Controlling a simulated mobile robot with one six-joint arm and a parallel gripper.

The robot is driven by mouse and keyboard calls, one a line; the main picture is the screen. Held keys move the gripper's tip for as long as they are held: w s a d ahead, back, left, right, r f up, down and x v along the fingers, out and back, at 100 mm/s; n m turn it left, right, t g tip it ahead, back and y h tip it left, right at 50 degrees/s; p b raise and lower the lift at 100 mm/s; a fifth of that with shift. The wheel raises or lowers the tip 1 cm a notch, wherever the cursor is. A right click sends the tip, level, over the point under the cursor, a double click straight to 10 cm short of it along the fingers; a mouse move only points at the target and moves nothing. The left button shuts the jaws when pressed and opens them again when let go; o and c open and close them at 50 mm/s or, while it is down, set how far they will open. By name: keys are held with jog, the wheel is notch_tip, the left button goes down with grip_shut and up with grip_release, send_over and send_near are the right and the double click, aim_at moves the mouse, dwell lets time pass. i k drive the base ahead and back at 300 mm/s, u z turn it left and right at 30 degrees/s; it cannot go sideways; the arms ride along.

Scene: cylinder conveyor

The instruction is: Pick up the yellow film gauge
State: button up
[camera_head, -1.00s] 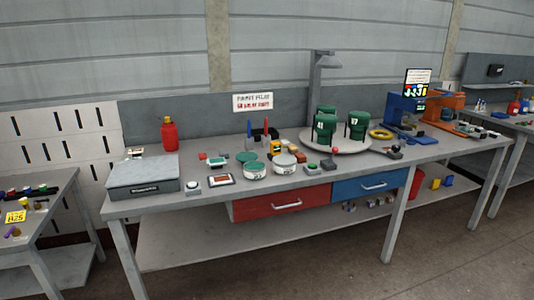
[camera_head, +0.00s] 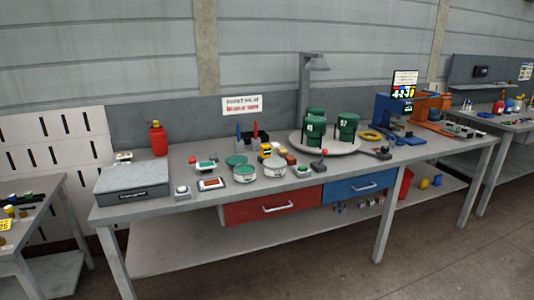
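A small yellow object (camera_head: 265,150) stands upright among small items in the middle of the grey workbench (camera_head: 340,168). It may be the yellow film gauge, but it is too small to tell. It is just behind the white and green round tins (camera_head: 244,174). A flat yellow ring (camera_head: 369,136) lies farther right, beside the round turntable. My gripper is not in view, and nothing is seen holding any of these objects.
Green drums (camera_head: 347,128) stand on the turntable (camera_head: 325,145). A grey box (camera_head: 132,182) sits at the bench's left end, with a red bottle (camera_head: 158,139) behind it. A lamp post (camera_head: 305,90) rises at the back. Open floor (camera_head: 420,262) lies in front.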

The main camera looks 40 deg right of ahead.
aim_at(265, 149)
jog(key=z, duration=0.05)
jog(key=i, duration=0.9)
jog(key=u, duration=0.05)
